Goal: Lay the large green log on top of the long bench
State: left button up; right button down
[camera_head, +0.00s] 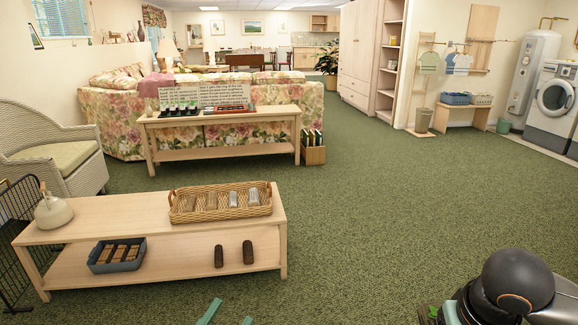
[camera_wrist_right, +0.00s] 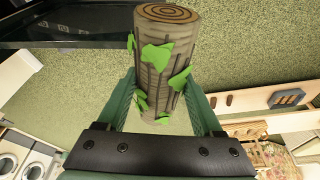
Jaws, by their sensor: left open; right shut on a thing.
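The large log (camera_wrist_right: 165,65), grey-brown bark with bright green leaves and a ringed end, is in my right gripper (camera_wrist_right: 168,100), its green fingers on either side of it. In the head view the right gripper's hold is hidden at the bottom right. A long light-wood two-tier bench (camera_head: 120,215) stands at the front left; a kettle (camera_head: 53,211) and a wicker basket (camera_head: 220,204) of small cylinders are on its top. My left gripper (camera_head: 228,315) is open and empty at the bottom edge, in front of the bench; only its green fingertips show.
The bench's lower shelf holds a blue tray (camera_head: 117,255) of brown blocks and two short dark logs (camera_head: 248,252). The bench top is bare between kettle and basket. A second table (camera_head: 225,117) stands behind, against the floral sofa (camera_head: 100,105). Green carpet is clear to the right.

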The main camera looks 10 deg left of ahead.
aim_at(139, 218)
jog(key=i+j+u, duration=1.05)
jog(key=i, duration=0.35)
jog(key=i+j, duration=0.2)
jog(key=i, duration=0.3)
jog(key=i+j, duration=0.2)
jog(key=i, duration=0.25)
jog(key=i+j, duration=0.15)
jog(key=i, duration=0.35)
jog(key=i+j+u, duration=0.1)
jog(key=i, duration=0.4)
jog(key=j, duration=0.1)
